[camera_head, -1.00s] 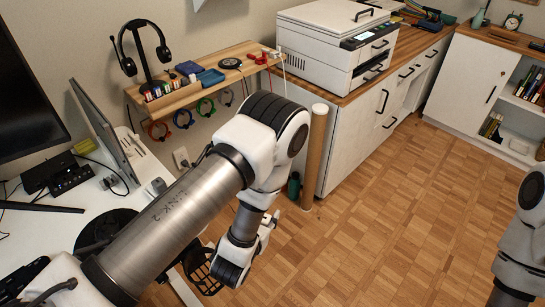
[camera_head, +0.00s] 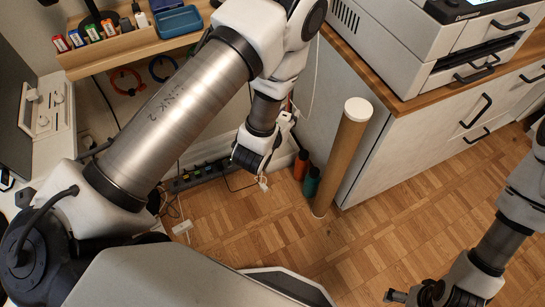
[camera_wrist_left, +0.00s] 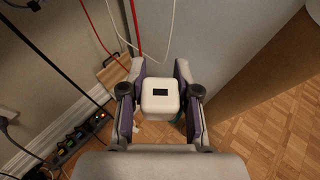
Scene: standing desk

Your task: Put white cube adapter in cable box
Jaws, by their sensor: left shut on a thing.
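In the head view this gripper (camera_head: 287,120) is mostly hidden behind my wrist, and I cannot make out the adapter there. A wooden-topped box (camera_wrist_left: 112,70), possibly the cable box, stands beyond the left finger by the wall; its inside is not visible. My right gripper (camera_head: 397,296) is low at the right, its fingers too small to judge.
A power strip (camera_head: 203,173) lies along the wall. A tall cardboard tube (camera_head: 342,155) and orange (camera_head: 301,165) and green (camera_head: 311,182) bottles stand beside the white cabinet (camera_head: 420,145). Cables hang near the left gripper. The wooden floor (camera_head: 385,235) is clear at right.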

